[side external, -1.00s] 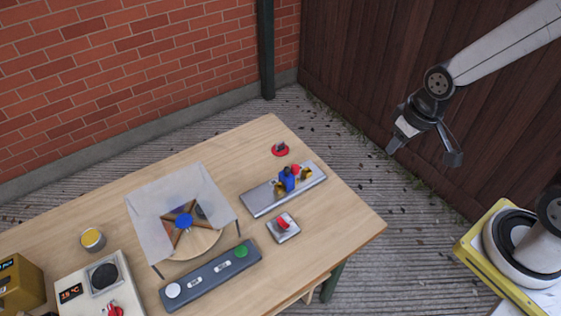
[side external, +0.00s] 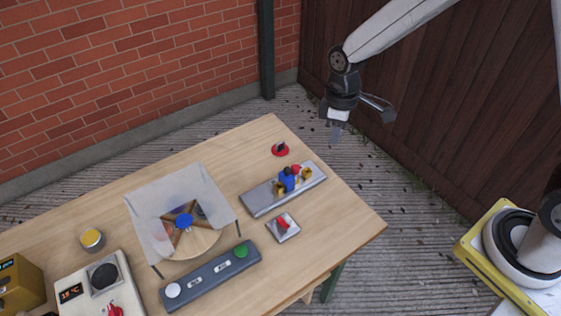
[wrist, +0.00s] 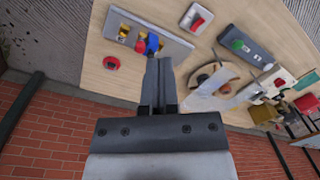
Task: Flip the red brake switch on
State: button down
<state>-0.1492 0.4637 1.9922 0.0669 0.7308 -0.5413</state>
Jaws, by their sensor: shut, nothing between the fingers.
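A small grey plate (side external: 290,235) lies on the table near its right end and carries a red switch (side external: 283,225). The switch also shows at the top of the wrist view (wrist: 197,22). Its on or off position is too small to tell. My gripper (side external: 337,134) is in the air beyond the table's far right edge, well apart from the switch. In the wrist view my gripper (wrist: 158,62) has its fingers together with nothing between them, pointing over the table.
A metal plate (side external: 260,198) with blue and red handles (side external: 288,178) and a red round button (side external: 280,150) stand near the switch. A clear-shielded wheel (side external: 200,243), a dark control bar (side external: 205,278) and a hot plate (side external: 130,290) are further left. A brick wall (side external: 100,90) stands behind.

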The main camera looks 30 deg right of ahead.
aim_at(286, 225)
jog(key=w+a+f+n+g, duration=0.4)
jog(key=w+a+f+n, duration=0.2)
jog(key=a+f+n, duration=0.4)
jog(key=shift+w+a+n+g, duration=0.15)
jog(key=shift+a+n+g, duration=0.15)
jog(key=shift+a, duration=1.3)
jog(key=shift+f, duration=0.1)
jog(key=x, duration=1.4)
jog(key=shift+d, duration=0.25)
jog(key=shift+s+f+t, duration=0.15)
jog(key=shift+s+t, duration=0.1)
jog(key=shift+t, duration=0.25)
jog(key=shift+w, duration=0.25)
